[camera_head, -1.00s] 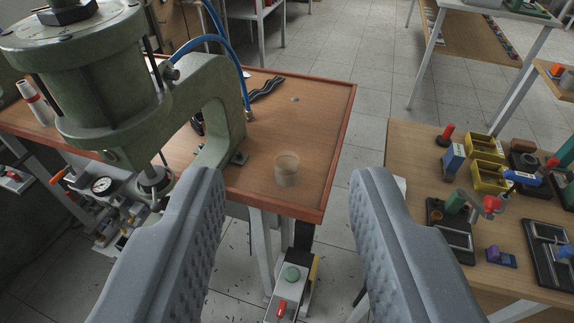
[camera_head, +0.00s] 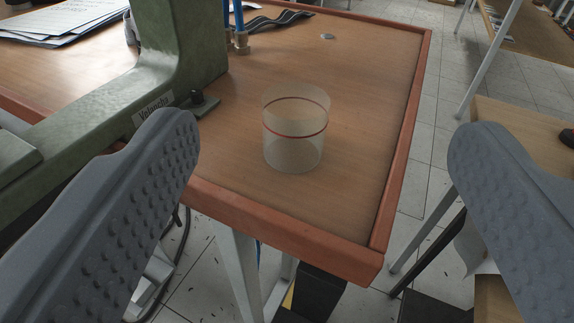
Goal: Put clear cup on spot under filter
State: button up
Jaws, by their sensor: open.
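The clear cup (camera_head: 294,150) stands upright on the wooden table (camera_head: 345,195), near its front right corner. It is see-through, with a thin red-brown ring around it. My gripper (camera_head: 322,135) is open and empty. Its two grey fingers stand wide apart, one on each side of the picture, with the cup between them in the view but touching neither finger. The cup appears farther off than the fingertips. I see no filter and no spot under one that I can make out.
A green press frame (camera_head: 180,60) stands on the table just left of the cup, with a bolted foot beside it. A raised orange rim (camera_head: 290,232) edges the table. Papers (camera_head: 60,22) lie at the back left. A second wooden table (camera_head: 515,125) is at the right, across a floor gap.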

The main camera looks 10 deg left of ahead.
send_near(294, 143)
jog(key=s, duration=0.2)
jog(key=shift+t, duration=0.3)
jog(key=w, duration=0.4)
jog(key=w+f+b, duration=0.1)
jog(key=w, duration=0.2)
jog(key=shift+w+f, duration=0.1)
jog(key=shift+w+a+b, duration=0.15)
jog(key=shift+w+b, duration=0.35)
jog(key=shift+w, duration=1)
jog(key=shift+w+a+b, duration=0.2)
jog(key=shift+w+b, duration=0.25)
jog(key=shift+w, duration=1.05)
jog(key=shift+c, duration=0.3)
jog(key=c, duration=1.1)
jog(key=shift+c, duration=0.2)
